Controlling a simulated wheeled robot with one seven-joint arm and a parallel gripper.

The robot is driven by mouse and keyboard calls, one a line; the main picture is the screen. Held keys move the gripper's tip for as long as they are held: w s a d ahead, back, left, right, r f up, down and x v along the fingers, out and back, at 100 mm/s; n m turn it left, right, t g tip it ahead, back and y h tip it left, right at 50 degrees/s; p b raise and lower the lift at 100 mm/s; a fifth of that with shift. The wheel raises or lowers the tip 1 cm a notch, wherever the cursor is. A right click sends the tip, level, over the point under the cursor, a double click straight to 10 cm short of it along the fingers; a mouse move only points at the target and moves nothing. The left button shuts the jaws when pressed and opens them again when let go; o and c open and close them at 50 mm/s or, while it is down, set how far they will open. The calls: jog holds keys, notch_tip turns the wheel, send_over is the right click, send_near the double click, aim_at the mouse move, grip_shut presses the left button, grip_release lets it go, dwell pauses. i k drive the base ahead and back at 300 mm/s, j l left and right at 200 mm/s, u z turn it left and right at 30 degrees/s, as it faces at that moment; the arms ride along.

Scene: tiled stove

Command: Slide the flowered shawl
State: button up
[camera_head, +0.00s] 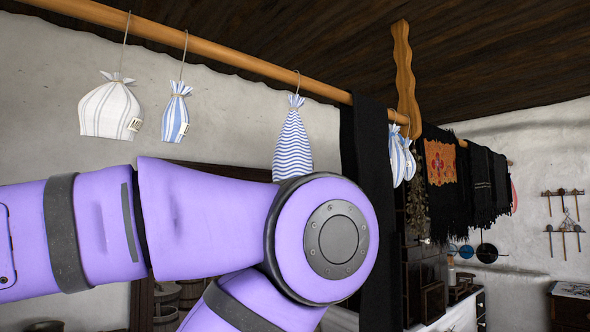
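The flowered shawl appears to be the black fringed cloth with an orange patterned panel (440,163). It hangs over the long wooden pole (240,65), on the right part of it, beyond the wavy wooden hanger (404,80). My purple arm crosses the lower left and middle of the view, with its round joint nearer to me than the shawl. My gripper is not in view, so its state and its distance to the shawl do not show.
A plain black cloth (371,150) hangs on the pole left of the shawl. Dark fringed cloths (481,180) hang to its right. Several small tied bags hang from the pole, including a striped one (292,143). A dark cabinet (427,275) stands below.

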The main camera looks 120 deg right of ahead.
aim_at(442, 171)
jog(key=k+j+z, duration=0.25)
jog(key=k+z, duration=0.15)
jog(key=k+j+z, duration=0.1)
jog(key=k+z, duration=0.25)
jog(key=k, duration=0.2)
jog(key=z, duration=3.9)
jog(key=i+l, duration=0.25)
jog(key=i, duration=0.25)
jog(key=i+l+u, duration=0.1)
jog(key=i+l, duration=0.15)
jog(key=i, duration=0.25)
